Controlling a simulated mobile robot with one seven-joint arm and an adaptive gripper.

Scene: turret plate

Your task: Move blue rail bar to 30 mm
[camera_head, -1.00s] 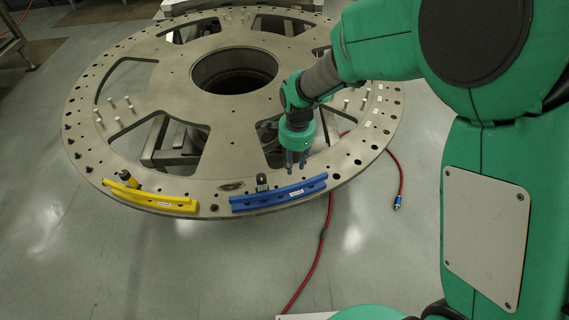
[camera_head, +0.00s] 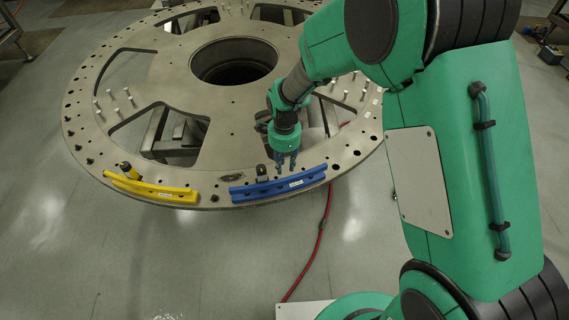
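The blue rail bar (camera_head: 278,187) lies along the front rim of the round turret plate (camera_head: 205,150), with a small white label on its face. A small dark upright fitting (camera_head: 261,172) stands just behind it. The yellow rail bar (camera_head: 150,189) lies on the same rim to the left, with a gap between the two bars. My gripper (camera_head: 286,168) points down just behind the blue bar, right of the dark fitting. Its blue-grey fingers are apart with nothing seen between them. Whether a finger touches the bar cannot be told.
The plate has large cutouts, a round centre hole (camera_head: 234,62) and several upright pins (camera_head: 114,104). A red cable (camera_head: 318,240) runs along the floor below. Open floor lies in front of the plate.

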